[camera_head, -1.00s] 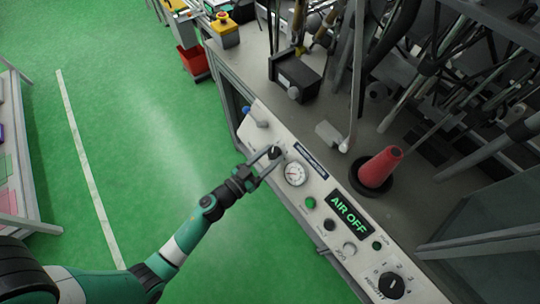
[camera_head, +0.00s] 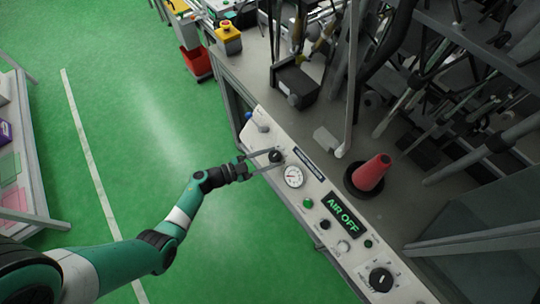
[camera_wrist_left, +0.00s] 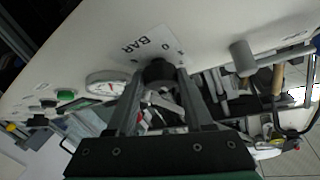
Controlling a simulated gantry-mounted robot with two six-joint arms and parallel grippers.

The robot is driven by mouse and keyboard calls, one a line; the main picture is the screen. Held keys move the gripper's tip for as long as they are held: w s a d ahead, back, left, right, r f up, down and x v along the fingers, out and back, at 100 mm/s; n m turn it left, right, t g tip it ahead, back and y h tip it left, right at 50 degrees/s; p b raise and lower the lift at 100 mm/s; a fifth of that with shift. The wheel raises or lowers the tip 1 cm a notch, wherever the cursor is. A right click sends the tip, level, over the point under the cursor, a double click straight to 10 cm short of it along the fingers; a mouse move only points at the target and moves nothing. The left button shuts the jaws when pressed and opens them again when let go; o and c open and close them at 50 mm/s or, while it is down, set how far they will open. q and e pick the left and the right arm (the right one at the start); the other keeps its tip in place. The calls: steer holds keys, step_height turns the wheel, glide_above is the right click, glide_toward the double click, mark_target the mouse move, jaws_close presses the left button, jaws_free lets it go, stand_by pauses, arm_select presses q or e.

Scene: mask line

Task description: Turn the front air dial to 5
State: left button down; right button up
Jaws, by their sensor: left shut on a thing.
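The front air dial (camera_head: 276,156) is a small black knob on the upper part of the light control panel, just above the round pressure gauge (camera_head: 293,176). My left gripper (camera_head: 268,161) reaches it from the left, with its fingers on either side of the knob. In the left wrist view the dial (camera_wrist_left: 160,70) sits between the two fingertips (camera_wrist_left: 158,80), which are shut on it. A plate marked BAR (camera_wrist_left: 150,47) with a 0 shows behind the dial. The dial's pointer and its other marks are hidden or too small to read. My right gripper is not in view.
The panel (camera_head: 318,222) also carries a green button (camera_head: 307,203), a display reading AIR OFF (camera_head: 343,213) and a large black height knob (camera_head: 381,279). A blue-tipped lever (camera_head: 249,116) is above the dial. Green floor (camera_head: 150,130) lies open at left.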

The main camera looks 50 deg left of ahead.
arm_select(q)
steer(key=m+h, duration=0.1)
steer(key=m+g, duration=0.1)
steer(key=m, duration=0.1)
steer(key=m+g+h, duration=0.1)
steer(key=shift+w+a+r+m+h+p, duration=0.2)
steer(key=shift+a+m+h+p, duration=0.1)
steer(key=shift+m+p, duration=0.1)
steer(key=m+g+h, duration=0.1)
steer(key=m, duration=0.1)
steer(key=m+g, duration=0.2)
steer(key=m, duration=0.1)
steer(key=shift+w+a+r+g+h+p, duration=0.1)
steer(key=shift+r+g+h+p, duration=0.05)
steer(key=shift+g+h+p, duration=0.2)
steer(key=m+g, duration=0.1)
steer(key=m, duration=0.1)
steer(key=m+g, duration=0.1)
steer(key=m, duration=0.1)
steer(key=shift+w+r+g+p, duration=0.1)
steer(key=shift+r+g+p, duration=0.1)
steer(key=shift+g+p, duration=0.1)
steer(key=shift+w+r+m+g+p, duration=0.15)
steer(key=shift+m+g+p, duration=0.5)
steer(key=shift+m+g, duration=1)
steer(key=shift+m+t+y, duration=0.4)
steer(key=shift+m+y, duration=0.05)
steer(key=shift+c, duration=1.5)
jaws_free()
